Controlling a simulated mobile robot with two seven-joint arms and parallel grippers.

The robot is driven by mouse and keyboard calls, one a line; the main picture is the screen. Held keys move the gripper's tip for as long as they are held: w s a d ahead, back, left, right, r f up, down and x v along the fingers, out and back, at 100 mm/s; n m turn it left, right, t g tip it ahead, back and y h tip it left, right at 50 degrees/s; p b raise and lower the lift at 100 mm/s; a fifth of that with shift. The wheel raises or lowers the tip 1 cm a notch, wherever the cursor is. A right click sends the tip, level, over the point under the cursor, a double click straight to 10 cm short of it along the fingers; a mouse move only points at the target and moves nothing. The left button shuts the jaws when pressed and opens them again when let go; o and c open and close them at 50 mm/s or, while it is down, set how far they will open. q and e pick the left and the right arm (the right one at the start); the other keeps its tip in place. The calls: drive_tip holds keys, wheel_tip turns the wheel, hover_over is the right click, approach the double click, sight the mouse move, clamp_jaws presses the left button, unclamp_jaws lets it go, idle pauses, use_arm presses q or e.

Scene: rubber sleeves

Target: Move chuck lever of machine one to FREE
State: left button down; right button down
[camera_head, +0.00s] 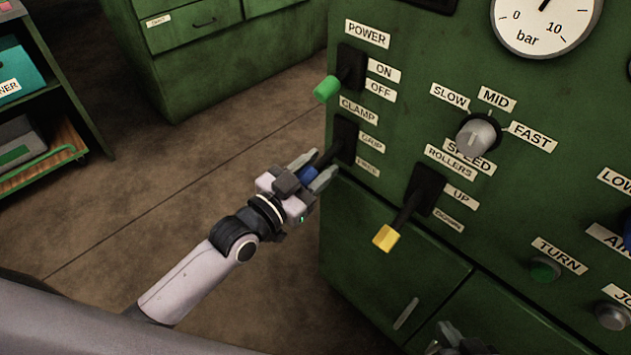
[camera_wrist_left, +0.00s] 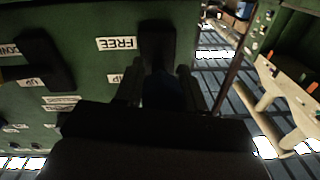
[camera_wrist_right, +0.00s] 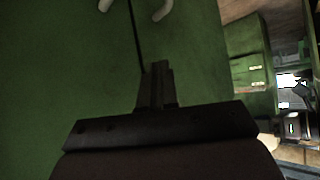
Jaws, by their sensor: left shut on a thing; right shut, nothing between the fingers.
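The clamp lever with a blue knob (camera_head: 309,174) sticks out of a black slot plate (camera_head: 346,131) on the green machine's front, beside labels CLAMP, GRIP and a lower partly blurred one. My left gripper (camera_head: 318,169) is shut on this lever's blue end, with its fingers on either side. In the left wrist view, the fingers (camera_wrist_left: 158,84) flank the dark blue knob (camera_wrist_left: 160,92), and the FREE label (camera_wrist_left: 117,43) is next to the slot plate (camera_wrist_left: 157,43). I cannot tell which label the lever points to. My right gripper (camera_wrist_right: 157,88) is shut and empty near green panels.
A power lever with a green knob (camera_head: 327,88) sits just above, and a rollers lever with a yellow knob (camera_head: 386,238) to the right. A speed knob (camera_head: 478,134), gauge (camera_head: 547,20) and turn button (camera_head: 544,269) are further right. Open floor lies left of the machine.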

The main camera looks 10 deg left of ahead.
use_arm(q)
drive_tip(key=shift+w+d+f+t+h+b, duration=0.1)
drive_tip(key=shift+f+t+h+b, duration=0.2)
drive_tip(key=shift+f+t+b, duration=0.55)
drive_tip(key=shift+w+r+b, duration=0.1)
drive_tip(key=shift+b, duration=1)
drive_tip(key=shift+d+t+h+b, duration=0.1)
drive_tip(key=shift+t+h+b, duration=0.3)
drive_tip(key=shift+b, duration=0.3)
use_arm(e)
drive_tip(key=shift+w+a+f+n+t+y, duration=0.2)
drive_tip(key=shift+w+a, duration=0.1)
drive_tip(key=shift+a, duration=0.2)
drive_tip(key=shift+w+a+f+n+t+y, duration=0.15)
drive_tip(key=shift+w+a+f, duration=0.1)
drive_tip(key=shift+a, duration=0.2)
drive_tip(key=shift+w+a+f+n+t+y, duration=0.1)
drive_tip(key=shift+w+a+f+t, duration=0.15)
drive_tip(key=shift+a, duration=0.25)
use_arm(q)
drive_tip(key=c, duration=0.8)
unclamp_jaws()
drive_tip(key=shift+w, duration=0.1)
drive_tip(key=shift+o, duration=0.2)
